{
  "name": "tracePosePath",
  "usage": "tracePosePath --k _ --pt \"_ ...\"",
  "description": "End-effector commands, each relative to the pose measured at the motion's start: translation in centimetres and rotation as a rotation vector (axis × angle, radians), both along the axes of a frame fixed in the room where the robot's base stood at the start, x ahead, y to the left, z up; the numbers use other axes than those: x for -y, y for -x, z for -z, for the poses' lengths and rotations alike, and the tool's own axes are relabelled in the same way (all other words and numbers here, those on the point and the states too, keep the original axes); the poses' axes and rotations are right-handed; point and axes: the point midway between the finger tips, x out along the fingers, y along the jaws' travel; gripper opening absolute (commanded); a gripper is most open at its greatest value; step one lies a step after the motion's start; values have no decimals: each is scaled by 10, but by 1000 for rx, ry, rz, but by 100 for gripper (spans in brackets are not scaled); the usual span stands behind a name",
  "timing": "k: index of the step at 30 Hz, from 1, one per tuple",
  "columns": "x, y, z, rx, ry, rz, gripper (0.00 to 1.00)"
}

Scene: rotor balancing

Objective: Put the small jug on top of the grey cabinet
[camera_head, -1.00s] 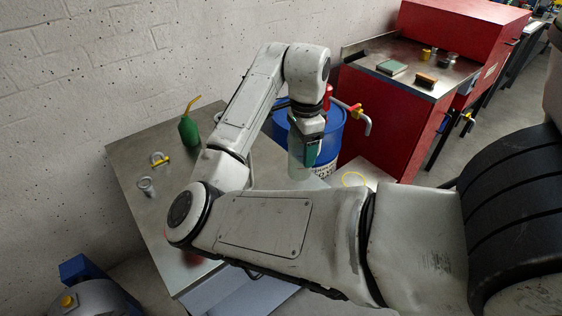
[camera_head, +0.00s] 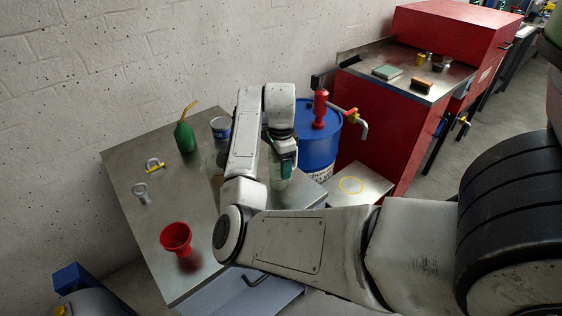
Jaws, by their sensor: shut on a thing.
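My gripper (camera_head: 287,165) hangs fingers down in the middle of the view, beyond my forearm. It is shut on a pale, translucent vessel, which I take for the small jug (camera_head: 279,183); my arm and gripper hide part of it. The jug is above the right part of a grey metal-topped cabinet (camera_head: 185,220) with a handle on its front. Whether it touches the top cannot be told. To its right is a lower grey top with a yellow ring (camera_head: 368,195).
On the metal top stand a green oil can (camera_head: 185,137), a red funnel (camera_head: 176,238), a blue-and-white tin (camera_head: 221,128), a shackle (camera_head: 154,165) and a small grey part (camera_head: 141,192). Behind is a blue drum (camera_head: 319,148) with a red pump; a red cabinet (camera_head: 395,135) is right.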

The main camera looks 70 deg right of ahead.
Motion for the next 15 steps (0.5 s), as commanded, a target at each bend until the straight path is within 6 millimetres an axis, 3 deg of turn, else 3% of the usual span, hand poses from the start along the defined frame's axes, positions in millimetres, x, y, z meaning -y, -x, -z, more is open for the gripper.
tracePosePath --k 10,11,15 --pt "0 0 4 0 0 -1 35" --pt "0 0 4 1 1 -1 68" --pt "0 0 3 1 1 0 82"
